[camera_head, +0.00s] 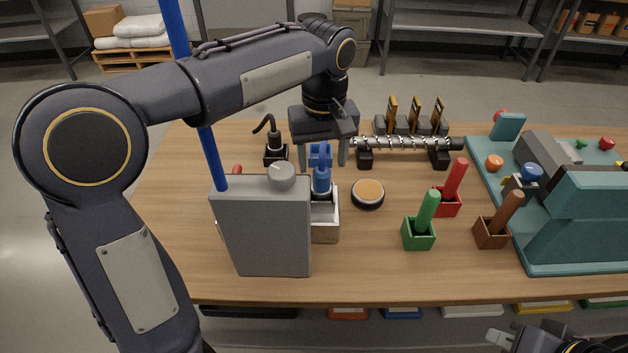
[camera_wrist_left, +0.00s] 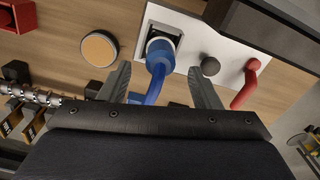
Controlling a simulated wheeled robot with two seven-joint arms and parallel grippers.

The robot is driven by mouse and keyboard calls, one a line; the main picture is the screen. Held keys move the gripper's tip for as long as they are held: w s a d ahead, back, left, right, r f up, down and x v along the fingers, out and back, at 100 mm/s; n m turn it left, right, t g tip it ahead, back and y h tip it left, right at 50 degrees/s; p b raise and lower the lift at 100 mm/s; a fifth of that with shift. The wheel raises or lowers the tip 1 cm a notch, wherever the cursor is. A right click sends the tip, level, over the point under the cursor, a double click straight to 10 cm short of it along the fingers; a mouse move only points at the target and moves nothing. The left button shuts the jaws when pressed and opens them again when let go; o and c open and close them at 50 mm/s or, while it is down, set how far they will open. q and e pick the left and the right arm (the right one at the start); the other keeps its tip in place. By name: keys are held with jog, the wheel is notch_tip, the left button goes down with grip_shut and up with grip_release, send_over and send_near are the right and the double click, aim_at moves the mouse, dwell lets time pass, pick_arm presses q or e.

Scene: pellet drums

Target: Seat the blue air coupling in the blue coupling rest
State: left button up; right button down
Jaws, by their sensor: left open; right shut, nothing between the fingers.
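The blue air coupling (camera_head: 321,180) stands upright at a small pale metal holder (camera_head: 325,228) beside a grey box. In the left wrist view, the coupling (camera_wrist_left: 157,62) is at a dark square opening in a pale plate (camera_wrist_left: 205,42), with a blue ring around its end. I cannot tell how deep it sits or whether this is the blue coupling rest. My left gripper (camera_head: 324,160) is open above it, with one finger on each side and gaps between, as the left wrist view also shows (camera_wrist_left: 160,75). My right gripper (camera_head: 500,339) is shut and empty at the bottom right.
The tall grey box (camera_head: 266,235) with a knob and a blue pole (camera_head: 209,160) stand close to my left arm. A round orange-topped puck (camera_head: 368,192), a metal screw shaft (camera_head: 405,143), and green (camera_head: 418,238), red and brown holders stand to the right. The front table edge is clear.

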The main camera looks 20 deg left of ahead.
aim_at(322, 170)
pick_arm(q)
notch_tip(322, 170, down, 6)
jog(key=shift+r, duration=0.1)
jog(key=c, duration=1.1)
